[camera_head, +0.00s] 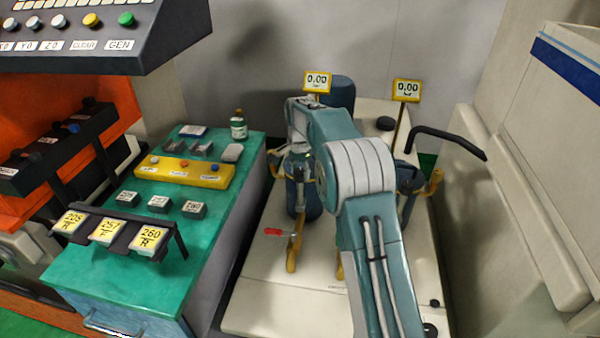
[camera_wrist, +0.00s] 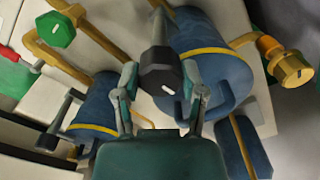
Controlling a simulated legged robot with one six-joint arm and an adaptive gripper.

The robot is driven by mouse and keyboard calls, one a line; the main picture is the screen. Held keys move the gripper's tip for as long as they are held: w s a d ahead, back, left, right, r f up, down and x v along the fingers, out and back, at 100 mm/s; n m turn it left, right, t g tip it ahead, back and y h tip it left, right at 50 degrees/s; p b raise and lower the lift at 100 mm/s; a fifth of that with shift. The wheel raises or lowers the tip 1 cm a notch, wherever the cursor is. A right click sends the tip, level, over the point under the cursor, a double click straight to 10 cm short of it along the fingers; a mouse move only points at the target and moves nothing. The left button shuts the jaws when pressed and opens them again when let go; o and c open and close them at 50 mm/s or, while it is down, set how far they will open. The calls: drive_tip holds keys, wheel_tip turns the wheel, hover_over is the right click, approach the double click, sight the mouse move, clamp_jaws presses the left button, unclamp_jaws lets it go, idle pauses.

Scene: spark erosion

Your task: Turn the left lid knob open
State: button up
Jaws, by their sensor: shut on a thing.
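My gripper (camera_wrist: 158,80) is shut around a black faceted knob (camera_wrist: 160,78) with a white mark on its face. The knob sits on a grey stem by a blue drum with a yellow band (camera_wrist: 215,60). In the head view my gripper (camera_head: 299,172) is over the left blue drum (camera_head: 304,200), and the knob cannot be made out there. A second black knob (camera_wrist: 47,142) on a stem is by another blue drum (camera_wrist: 92,105) at the left of the wrist view.
Yellow pipes with a green hexagonal knob (camera_wrist: 55,30) and an orange-yellow knob (camera_wrist: 293,70) flank the drums. A black bent handle (camera_head: 447,141) juts out at right. A green-topped bench (camera_head: 90,272) stands left.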

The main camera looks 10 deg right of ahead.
sight(299, 170)
drive_tip(key=n, duration=0.4)
drive_tip(key=shift+f, duration=0.15)
drive_tip(key=n, duration=0.8)
drive_tip(key=shift+n, duration=1.9)
drive_tip(key=o, duration=1.2)
drive_tip(key=shift+w, duration=0.1)
drive_tip(key=shift+c, duration=0.2)
drive_tip(key=shift+a, duration=0.1)
wheel_tip(299, 170, up, 12)
